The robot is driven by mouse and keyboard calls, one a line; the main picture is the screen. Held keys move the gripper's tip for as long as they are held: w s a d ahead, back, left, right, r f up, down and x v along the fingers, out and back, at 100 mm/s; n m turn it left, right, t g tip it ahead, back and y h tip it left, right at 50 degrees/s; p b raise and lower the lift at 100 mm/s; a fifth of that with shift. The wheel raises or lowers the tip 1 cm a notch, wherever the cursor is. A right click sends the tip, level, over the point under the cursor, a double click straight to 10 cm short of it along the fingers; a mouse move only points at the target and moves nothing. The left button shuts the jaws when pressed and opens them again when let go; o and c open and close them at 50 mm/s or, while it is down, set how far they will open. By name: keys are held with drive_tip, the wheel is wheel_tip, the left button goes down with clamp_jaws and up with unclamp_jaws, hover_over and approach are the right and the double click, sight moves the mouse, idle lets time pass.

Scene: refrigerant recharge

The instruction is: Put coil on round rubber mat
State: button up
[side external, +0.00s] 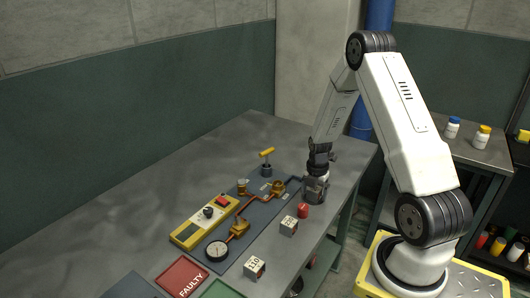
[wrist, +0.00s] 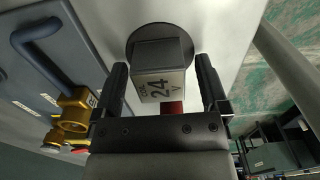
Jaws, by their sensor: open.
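The coil (wrist: 160,82) is a dark grey block with a pale face marked "24 V". In the wrist view it stands between the two fingers of my gripper (wrist: 162,65), with a visible gap on each side. The jaws are open. The round rubber mat (wrist: 158,29) is a dark disc, and the coil appears to sit on it, overlapping most of its near part. In the side external view my gripper (side external: 317,187) is low over the right part of the bench and hides the coil and the mat.
A red cylinder (side external: 303,210) stands close by my gripper. Two labelled blocks, one nearer my gripper (side external: 289,227) and one farther (side external: 255,267), stand along the bench edge. A panel with a gauge (side external: 217,251), brass fittings and pipes lies left. The bench's far left is clear.

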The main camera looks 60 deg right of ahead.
sight(312, 190)
drive_tip(key=shift+r, duration=0.1)
wheel_tip(312, 190, up, 12)
idle(0.8)
drive_tip(key=shift+a, duration=0.1)
idle(0.4)
drive_tip(key=s+a+r+m+t, duration=0.1)
drive_tip(key=a+m, duration=0.8)
drive_tip(key=a, duration=0.4)
drive_tip(key=s+a+r+m+t, duration=0.1)
drive_tip(key=s+a+m, duration=0.1)
drive_tip(key=a+m, duration=0.7)
drive_tip(key=a, duration=0.5)
drive_tip(key=shift+a+r+t, duration=0.15)
drive_tip(key=shift+r+t, duration=0.15)
drive_tip(key=shift+r, duration=0.05)
